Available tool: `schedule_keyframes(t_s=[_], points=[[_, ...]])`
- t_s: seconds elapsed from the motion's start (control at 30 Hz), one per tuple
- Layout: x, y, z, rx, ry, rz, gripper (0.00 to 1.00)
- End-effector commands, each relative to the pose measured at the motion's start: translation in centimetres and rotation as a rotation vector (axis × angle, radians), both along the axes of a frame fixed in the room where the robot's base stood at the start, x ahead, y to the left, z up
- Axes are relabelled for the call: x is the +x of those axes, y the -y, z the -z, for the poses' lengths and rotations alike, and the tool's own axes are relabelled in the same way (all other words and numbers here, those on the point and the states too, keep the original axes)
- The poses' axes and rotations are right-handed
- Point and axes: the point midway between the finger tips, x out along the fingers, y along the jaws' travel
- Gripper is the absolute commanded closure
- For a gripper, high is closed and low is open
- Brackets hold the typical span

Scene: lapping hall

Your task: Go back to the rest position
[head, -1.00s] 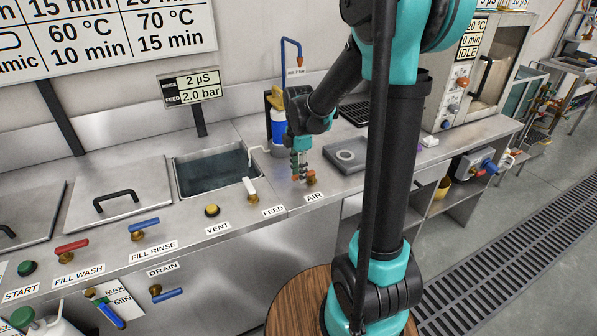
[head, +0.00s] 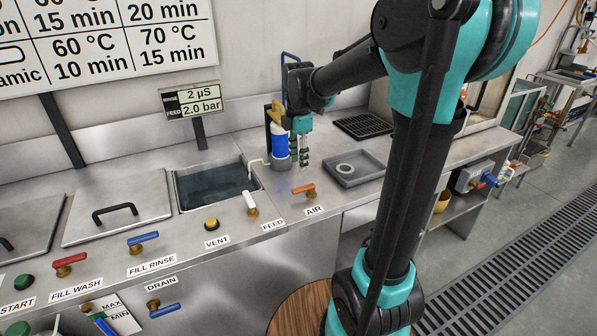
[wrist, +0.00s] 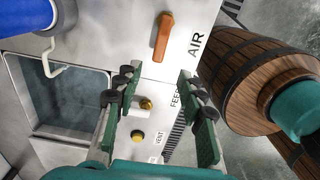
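My gripper (head: 304,160) hangs above the steel counter, behind the orange AIR valve handle (head: 304,189) and apart from it. In the wrist view my gripper (wrist: 160,75) has its two fingers spread with nothing between them. The AIR handle (wrist: 162,37) shows beyond the fingertips in that view. In the head view the handle lies roughly along the counter's front edge, above its AIR label.
A blue-and-white bottle (head: 279,145) stands close left of my gripper. A grey tray (head: 356,172) with a ring lies to the right. An open water basin (head: 178,192) and the white FEED handle (head: 249,199) are on the left. The floor at right is clear.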

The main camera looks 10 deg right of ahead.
Motion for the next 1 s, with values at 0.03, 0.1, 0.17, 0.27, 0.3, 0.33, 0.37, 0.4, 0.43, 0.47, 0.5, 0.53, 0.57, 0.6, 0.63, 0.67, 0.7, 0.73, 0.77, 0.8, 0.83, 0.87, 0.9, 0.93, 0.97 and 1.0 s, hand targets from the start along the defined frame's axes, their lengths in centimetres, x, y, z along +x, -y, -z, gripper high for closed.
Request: schedule_keyframes(t_s=[0.03, 0.1, 0.17, 0.27, 0.3, 0.33, 0.37, 0.4, 0.43, 0.47, 0.5, 0.53, 0.57, 0.6, 0.63, 0.67, 0.7, 0.73, 0.77, 0.8, 0.83, 0.87, 0.9, 0.93, 0.97, 1.0], points=[[0.0, 0.0, -0.6, 0.0, 0.0, 0.0, 0.6], [0.0, 0.0, -1.2, 0.0, 0.0, 0.0, 0.6], [0.0, 0.0, -1.5, 0.0, 0.0, 0.0, 0.6], [0.0, 0.0, -1.8, 0.0, 0.0, 0.0, 0.6], [0.0, 0.0, -1.9, 0.0, 0.0, 0.0, 0.6], [0.0, 0.0, -1.9, 0.0, 0.0, 0.0, 0.6], [0.0, 0.0, -1.9, 0.0, 0.0, 0.0, 0.6], [0.0, 0.0, -1.9, 0.0, 0.0, 0.0, 0.6], [0.0, 0.0, -1.9, 0.0, 0.0, 0.0, 0.6], [0.0, 0.0, -1.9, 0.0, 0.0, 0.0, 0.6], [0.0, 0.0, -1.9, 0.0, 0.0, 0.0, 0.6], [0.0, 0.0, -1.8, 0.0, 0.0, 0.001, 0.6], [-0.1, 0.0, -1.8, 0.0, 0.001, 0.005, 0.6], [-0.2, 0.1, -1.7, 0.0, 0.004, 0.02, 0.6], [-0.3, 0.2, -1.5, 0.002, 0.008, 0.038, 0.6], [-0.6, 0.4, -1.3, 0.002, 0.013, 0.066, 0.6], [-1.0, 0.7, -0.8, 0.005, 0.021, 0.116, 0.6], [-1.4, 1.0, -0.4, 0.008, 0.031, 0.164, 0.6], [-1.9, 1.3, 0.1, 0.011, 0.042, 0.222, 0.6], [-2.6, 1.8, 0.8, 0.018, 0.057, 0.308, 0.6], [-3.2, 2.1, 1.4, 0.024, 0.071, 0.381, 0.6], [-3.9, 2.5, 2.1, 0.032, 0.084, 0.458, 0.6], [-4.8, 3.0, 3.0, 0.045, 0.103, 0.564, 0.6], [-5.5, 3.4, 3.6, 0.054, 0.116, 0.644, 0.6], [-6.2, 3.7, 4.3, 0.067, 0.13, 0.723, 0.6], [-7.2, 4.2, 5.2, 0.083, 0.146, 0.828, 0.6]])
